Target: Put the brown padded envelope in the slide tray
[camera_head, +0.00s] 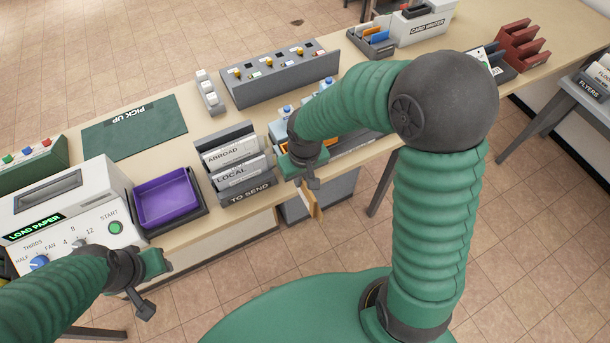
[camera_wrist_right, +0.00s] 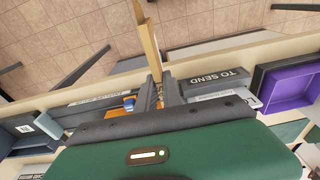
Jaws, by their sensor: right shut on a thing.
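My right gripper (camera_head: 310,186) is shut on the brown padded envelope (camera_head: 311,207), which hangs below it in front of the table's near edge. In the right wrist view the envelope (camera_wrist_right: 149,42) shows nearly edge-on, sticking out beyond the fingers (camera_wrist_right: 160,92) over the floor. A purple tray (camera_head: 165,197) sits on the table left of the labelled rack; no label marks it as the slide tray. My left gripper (camera_head: 148,292) is low at the left, in front of the white machine, with nothing visible in it; its finger gap is unclear.
A rack marked ABROAD, LOCAL and TO SEND (camera_head: 246,188) stands just left of my right gripper. The white LOAD PAPER machine (camera_head: 70,208) is left of the purple tray. A green PICK UP mat (camera_head: 135,128) lies clear behind. A grey switch panel (camera_head: 280,72) stands at the back.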

